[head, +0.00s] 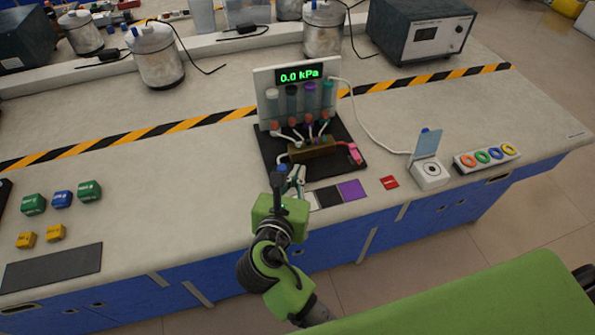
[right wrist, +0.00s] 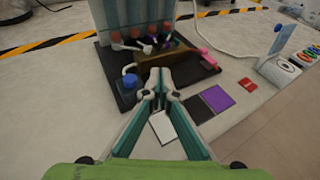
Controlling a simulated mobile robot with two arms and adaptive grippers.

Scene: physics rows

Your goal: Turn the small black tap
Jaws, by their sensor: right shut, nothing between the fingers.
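A test stand with a brass block (head: 313,150) sits on a black base plate (head: 347,165), below several upright tubes and a display reading 0.0 kPa (head: 299,75). The block also shows in the right wrist view (right wrist: 180,56). I cannot pick out the small black tap for certain among these small parts. A pink part (head: 354,153) is at the block's right end. My right gripper (head: 298,171) is shut and empty, in front of the block. In the right wrist view its fingertips (right wrist: 160,73) overlap the block's front; contact is unclear.
A blue knob (right wrist: 130,81) stands left of the fingertips. Black (head: 329,196) and purple (head: 352,190) squares and a red tag (head: 390,182) lie in front.

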